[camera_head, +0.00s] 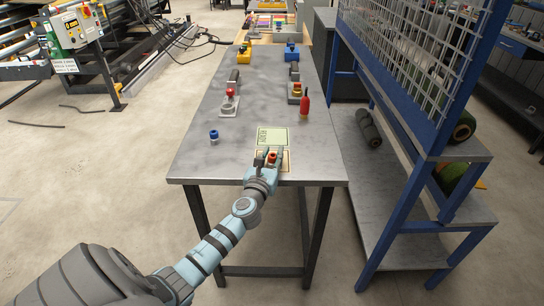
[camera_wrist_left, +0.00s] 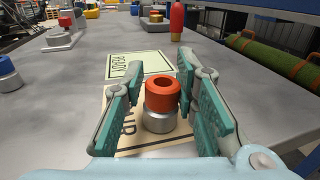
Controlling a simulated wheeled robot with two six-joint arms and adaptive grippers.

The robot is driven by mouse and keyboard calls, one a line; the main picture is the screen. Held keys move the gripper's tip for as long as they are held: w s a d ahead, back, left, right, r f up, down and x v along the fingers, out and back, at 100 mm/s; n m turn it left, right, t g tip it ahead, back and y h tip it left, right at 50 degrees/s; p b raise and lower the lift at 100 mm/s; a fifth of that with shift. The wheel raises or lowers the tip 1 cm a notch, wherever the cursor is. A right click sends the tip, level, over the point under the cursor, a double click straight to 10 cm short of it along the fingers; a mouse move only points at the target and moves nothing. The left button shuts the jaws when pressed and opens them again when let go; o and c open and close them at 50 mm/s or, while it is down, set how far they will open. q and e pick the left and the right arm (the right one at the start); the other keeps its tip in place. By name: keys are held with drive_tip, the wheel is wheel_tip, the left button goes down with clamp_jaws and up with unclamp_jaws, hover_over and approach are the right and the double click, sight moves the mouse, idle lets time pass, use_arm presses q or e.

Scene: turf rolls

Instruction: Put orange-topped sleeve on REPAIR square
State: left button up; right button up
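The orange-topped sleeve (camera_head: 272,157) has an orange cap over a silver metal base and stands upright on the tan REPAIR square (camera_wrist_left: 128,132) near the table's front edge. The sleeve also shows in the left wrist view (camera_wrist_left: 161,96). My left gripper (camera_head: 268,160) is open, with one teal-padded finger on each side of the sleeve. A gap shows between the sleeve and each finger in the wrist view. The fingers hide part of the square and its lettering. My right gripper is not in view.
The pale green READY square (camera_head: 272,138) lies just beyond. A blue-topped sleeve (camera_head: 214,136) stands to the left. A blue-framed rack (camera_head: 398,150) is close on the right.

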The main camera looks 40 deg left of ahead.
use_arm(q)
drive_tip(key=shift+o, duration=0.8)
